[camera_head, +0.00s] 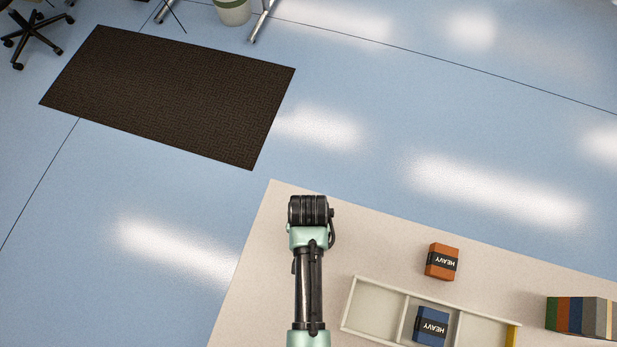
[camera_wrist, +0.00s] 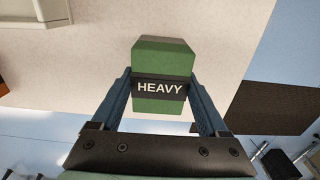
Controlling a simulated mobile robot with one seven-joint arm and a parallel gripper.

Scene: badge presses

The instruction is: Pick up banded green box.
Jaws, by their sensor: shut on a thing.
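The banded green box (camera_wrist: 162,56) is in the wrist view, green with a black band marked "HEAVY". My gripper (camera_wrist: 160,88) is shut on it, one blue finger at each side of the band. Pale table surface shows behind the box; I cannot tell whether the box touches it. In the head view my arm reaches over the table's far left corner, and the box and fingers are hidden beneath it.
The pale table (camera_head: 390,240) also holds an orange box (camera_head: 442,262) with a black band. A divided tray (camera_head: 375,309) holds a blue banded box (camera_head: 431,326). A multicoloured striped block (camera_head: 580,317) stands at the right. A dark mat (camera_head: 170,95) lies on the floor.

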